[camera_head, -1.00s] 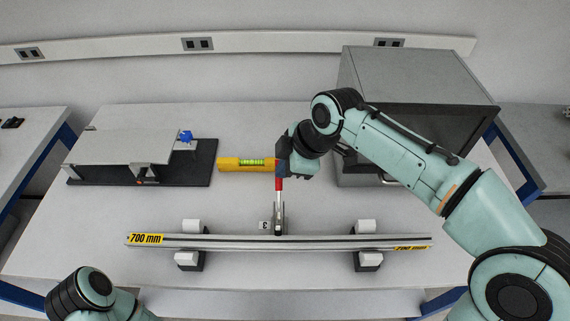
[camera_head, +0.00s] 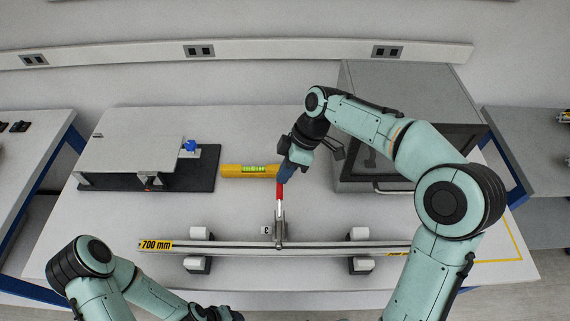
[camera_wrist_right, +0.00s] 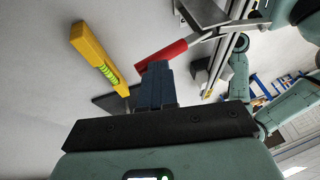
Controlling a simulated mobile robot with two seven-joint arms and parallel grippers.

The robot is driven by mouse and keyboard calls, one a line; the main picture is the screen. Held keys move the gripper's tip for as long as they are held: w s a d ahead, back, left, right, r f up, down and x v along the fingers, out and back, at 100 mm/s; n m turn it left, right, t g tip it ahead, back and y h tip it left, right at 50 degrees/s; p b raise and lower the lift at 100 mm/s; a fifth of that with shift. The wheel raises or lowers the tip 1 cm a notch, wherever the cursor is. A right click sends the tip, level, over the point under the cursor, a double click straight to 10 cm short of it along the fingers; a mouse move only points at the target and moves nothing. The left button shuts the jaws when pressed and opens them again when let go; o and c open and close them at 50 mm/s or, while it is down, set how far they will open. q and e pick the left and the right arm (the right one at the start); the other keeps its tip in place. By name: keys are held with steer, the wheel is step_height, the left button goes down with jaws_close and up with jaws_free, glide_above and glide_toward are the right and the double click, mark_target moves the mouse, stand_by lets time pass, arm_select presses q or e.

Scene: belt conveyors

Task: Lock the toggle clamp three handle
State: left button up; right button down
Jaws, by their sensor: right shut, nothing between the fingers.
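The toggle clamp (camera_head: 280,233) stands at the middle of the long metal bar (camera_head: 220,246), beside a small label. Its red handle (camera_head: 279,191) points away from the bar towards the back of the table. My right gripper (camera_head: 284,174) is shut and empty, with its blue fingers at the far end of the red handle. In the right wrist view the shut fingers (camera_wrist_right: 155,85) are close to the end of the red handle (camera_wrist_right: 163,53); I cannot tell whether they touch.
A yellow spirit level (camera_head: 240,170) lies left of my right gripper. A black-based fixture (camera_head: 203,178) with a blue knob stands at the left. A grey box (camera_head: 400,90) stands at the back right. White-topped supports (camera_head: 197,265) hold the bar. The table front is clear.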

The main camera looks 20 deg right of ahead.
steer(key=shift+w+d+f, duration=0.1)
steer(key=shift+w+f, duration=0.1)
steer(key=shift+f, duration=0.4)
steer(key=shift+w+d+f, duration=0.1)
steer(key=shift+w+f, duration=0.1)
steer(key=shift+f, duration=0.35)
